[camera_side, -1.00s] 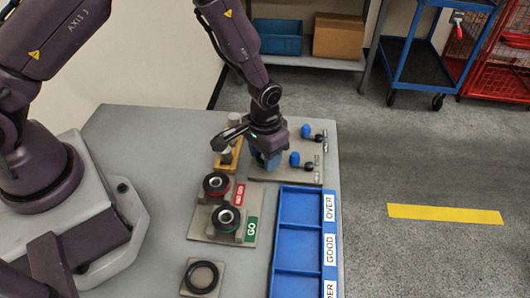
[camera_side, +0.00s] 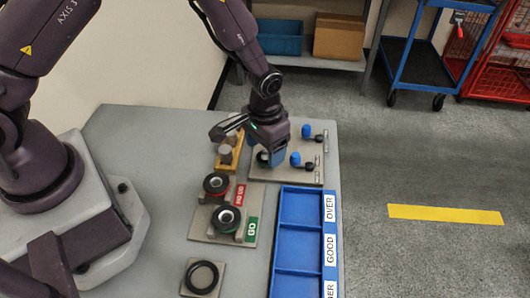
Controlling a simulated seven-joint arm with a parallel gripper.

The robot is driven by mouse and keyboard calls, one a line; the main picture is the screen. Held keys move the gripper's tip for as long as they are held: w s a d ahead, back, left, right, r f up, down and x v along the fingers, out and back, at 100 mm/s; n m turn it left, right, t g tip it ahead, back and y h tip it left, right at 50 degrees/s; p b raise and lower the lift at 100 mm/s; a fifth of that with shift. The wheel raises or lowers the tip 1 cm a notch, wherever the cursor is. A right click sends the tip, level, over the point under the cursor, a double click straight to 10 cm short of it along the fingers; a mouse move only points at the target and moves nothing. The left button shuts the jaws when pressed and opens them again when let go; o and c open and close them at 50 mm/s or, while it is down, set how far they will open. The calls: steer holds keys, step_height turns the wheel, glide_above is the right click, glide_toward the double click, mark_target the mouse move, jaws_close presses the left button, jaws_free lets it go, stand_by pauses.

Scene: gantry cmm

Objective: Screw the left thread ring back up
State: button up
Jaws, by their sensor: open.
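My gripper (camera_side: 278,161) is open and points down over the grey plate (camera_side: 285,180) at the back of the bench. A dark round piece with a paler centre (camera_side: 262,157) shows just left of the fingers; I cannot tell whether they touch it. Two black rings stand on the front fixture: one by the red NO GO label (camera_side: 215,183), one by the green GO label (camera_side: 226,217). I cannot tell which ring the task calls the left thread ring. My fingertips are partly hidden.
Blue knobs (camera_side: 295,159) and black knobs (camera_side: 310,167) stand right of my gripper. A yellowish block (camera_side: 225,166) is to its left. A blue tray (camera_side: 299,235) with OVER and GOOD compartments lies in front. A flat black ring (camera_side: 201,277) lies on a small plate.

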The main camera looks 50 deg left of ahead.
mark_target(263, 158)
step_height(263, 158, up, 10)
steer(key=shift+r, duration=0.15)
stand_by(0.3)
steer(key=s+a+r+t, duration=0.2)
steer(key=s+a+r, duration=0.2)
steer(key=s+r, duration=0.5)
steer(key=s+a+r+t, duration=0.3)
steer(key=s+a+r, duration=0.1)
steer(key=s+r, duration=0.5)
step_height(263, 158, up, 2)
steer(key=shift+s+r+t, duration=0.15)
steer(key=shift+s+t, duration=0.15)
steer(key=shift+s, duration=0.05)
stand_by(1.7)
